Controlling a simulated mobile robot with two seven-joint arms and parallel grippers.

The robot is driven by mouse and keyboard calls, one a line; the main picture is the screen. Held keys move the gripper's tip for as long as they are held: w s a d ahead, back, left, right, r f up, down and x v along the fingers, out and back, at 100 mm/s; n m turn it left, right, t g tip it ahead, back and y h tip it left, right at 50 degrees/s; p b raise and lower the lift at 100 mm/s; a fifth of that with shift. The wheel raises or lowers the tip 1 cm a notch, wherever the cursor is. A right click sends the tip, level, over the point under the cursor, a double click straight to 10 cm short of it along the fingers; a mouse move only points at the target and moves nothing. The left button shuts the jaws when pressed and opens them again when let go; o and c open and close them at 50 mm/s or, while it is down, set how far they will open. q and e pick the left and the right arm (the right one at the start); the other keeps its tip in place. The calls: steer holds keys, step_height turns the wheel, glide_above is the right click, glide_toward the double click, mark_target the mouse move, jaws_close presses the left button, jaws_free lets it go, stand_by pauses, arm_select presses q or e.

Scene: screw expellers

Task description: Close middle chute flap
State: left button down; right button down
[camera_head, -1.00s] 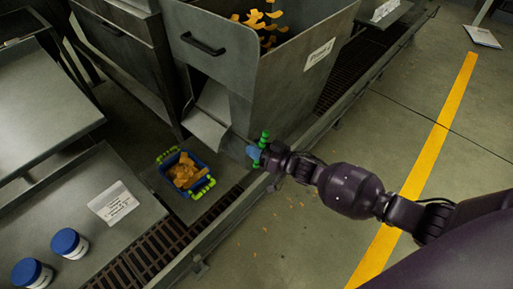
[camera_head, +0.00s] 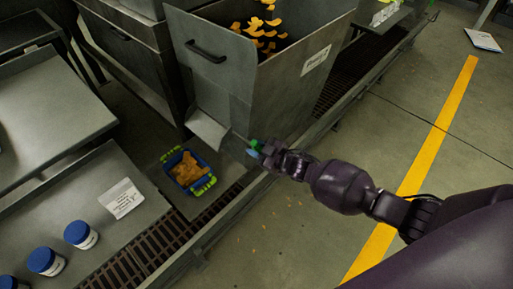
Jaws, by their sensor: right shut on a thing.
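The grey metal hopper (camera_head: 240,75) has a sloping chute (camera_head: 207,130) at its lower front. A thin dark bar, apparently part of the chute flap (camera_head: 239,137), sticks out beside the chute toward my right gripper. My right gripper (camera_head: 257,147), with green and blue parts at its tip, is at the hopper's lower right corner. It is shut on the flap's end; the exact contact is small and partly hidden by the gripper. How far the flap stands open is hard to tell. My left gripper is not in view.
A blue crate (camera_head: 207,184) with green handles holds orange pieces below the chute. A floor grate (camera_head: 165,238) and a metal rail (camera_head: 225,222) run alongside. Blue-lidded jars (camera_head: 80,234) stand on the left table. Open floor lies right, with a yellow line (camera_head: 420,170).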

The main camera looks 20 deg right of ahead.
steer(key=shift+s+a+f+n, duration=0.25)
steer(key=shift+a+n, duration=0.15)
steer(key=c, duration=1)
jaws_free()
steer(key=shift+w+r, duration=0.1)
steer(key=shift+d, duration=0.15)
steer(key=shift+s+d+r, duration=0.15)
steer(key=shift+s+d, duration=0.05)
steer(key=shift+d, duration=0.1)
steer(key=shift+p+v, duration=1.25)
steer(key=shift+v, duration=3.8)
steer(key=shift+a, duration=0.2)
